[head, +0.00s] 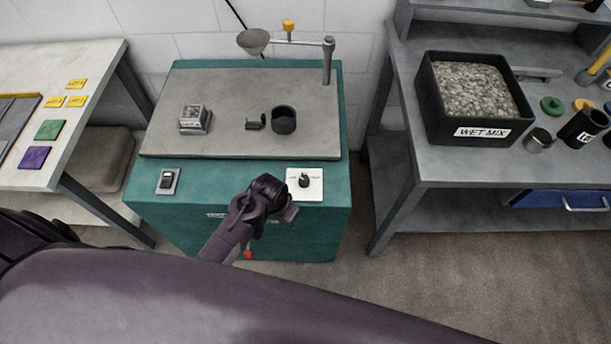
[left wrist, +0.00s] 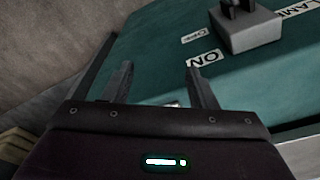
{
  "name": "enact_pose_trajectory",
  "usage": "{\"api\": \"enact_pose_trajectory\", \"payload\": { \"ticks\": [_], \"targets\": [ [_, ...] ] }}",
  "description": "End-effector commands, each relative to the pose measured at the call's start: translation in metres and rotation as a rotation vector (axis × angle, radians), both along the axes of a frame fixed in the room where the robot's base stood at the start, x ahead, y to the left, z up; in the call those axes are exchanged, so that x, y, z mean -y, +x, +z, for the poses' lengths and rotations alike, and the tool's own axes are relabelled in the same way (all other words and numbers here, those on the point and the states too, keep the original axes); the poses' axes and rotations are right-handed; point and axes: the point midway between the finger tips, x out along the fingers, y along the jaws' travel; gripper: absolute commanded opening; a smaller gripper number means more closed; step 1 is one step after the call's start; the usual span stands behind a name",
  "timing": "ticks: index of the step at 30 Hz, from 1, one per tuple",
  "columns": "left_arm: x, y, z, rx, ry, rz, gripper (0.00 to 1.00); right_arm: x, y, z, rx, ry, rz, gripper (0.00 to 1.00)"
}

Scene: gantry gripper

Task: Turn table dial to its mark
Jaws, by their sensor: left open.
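The dial (head: 304,181) is a small black knob on a white plate (head: 316,192) at the front right of the green machine table (head: 335,200). The marks on the plate are too small to read. My left gripper (head: 292,212) is just in front of and below the plate, apart from the knob as far as I can tell. In the left wrist view its two fingers (left wrist: 160,78) stand apart with nothing held between them. The knob is not clearly visible in that view. My right gripper is out of view.
A switch (head: 167,181) sits at the table's front left. A grey block (left wrist: 247,30) near "ON" and "CLAMP" labels shows in the wrist view. A grey plate (head: 230,85) carries a black cup (head: 284,120). A wet mix bin (head: 428,95) stands on the right bench.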

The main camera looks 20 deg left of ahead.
Motion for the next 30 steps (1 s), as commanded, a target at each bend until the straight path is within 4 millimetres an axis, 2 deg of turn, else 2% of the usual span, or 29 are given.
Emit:
{"api": "enact_pose_trajectory", "payload": {
  "ticks": [1, 4, 12, 18, 23, 30],
  "targets": [
    [0.002, 0.015, 0.02, 0.005, 0.002, -0.01, 0.52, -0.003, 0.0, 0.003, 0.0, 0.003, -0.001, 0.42],
    [0.003, 0.038, 0.052, -0.009, 0.016, -0.034, 0.52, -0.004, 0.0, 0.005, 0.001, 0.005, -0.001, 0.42],
    [0.014, 0.091, 0.073, -0.079, 0.032, -0.112, 0.52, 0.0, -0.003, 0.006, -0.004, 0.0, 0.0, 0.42],
    [0.022, 0.12, 0.09, -0.12, 0.045, -0.166, 0.52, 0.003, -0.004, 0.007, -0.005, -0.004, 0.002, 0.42],
    [0.024, 0.125, 0.087, -0.135, 0.049, -0.181, 0.52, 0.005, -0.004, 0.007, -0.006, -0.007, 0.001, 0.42],
    [0.023, 0.125, 0.051, -0.136, 0.051, -0.18, 0.52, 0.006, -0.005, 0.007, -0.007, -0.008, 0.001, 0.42]
  ]
}}
